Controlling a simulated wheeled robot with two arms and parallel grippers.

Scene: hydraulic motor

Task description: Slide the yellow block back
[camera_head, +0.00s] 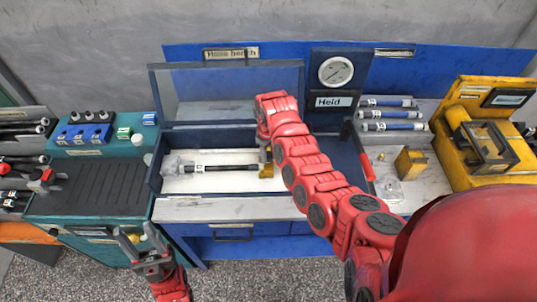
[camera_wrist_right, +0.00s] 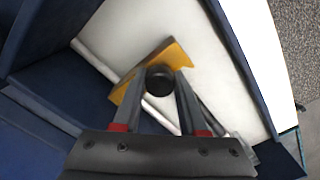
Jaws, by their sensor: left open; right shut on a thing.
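The yellow block (camera_head: 266,170) stands at the right end of a black rod (camera_head: 225,168) in the white-floored tray (camera_head: 200,184) of the blue bench. In the right wrist view the yellow block (camera_wrist_right: 176,55) has a round black part (camera_wrist_right: 160,80) in front of it. My right gripper (camera_wrist_right: 160,84) is shut there, its fingers on both sides of the black part and against the block. In the head view my right arm hides most of this grip. My left gripper (camera_head: 140,240) is open and empty, low in front of the teal bench.
A clear lid (camera_head: 225,90) stands raised behind the tray. A gauge (camera_head: 336,71) is on the blue panel. To the right are several blue-black cylinders (camera_head: 392,114), a small yellow block (camera_head: 411,163) and a yellow machine (camera_head: 485,140). A teal bench (camera_head: 85,190) stands on the left.

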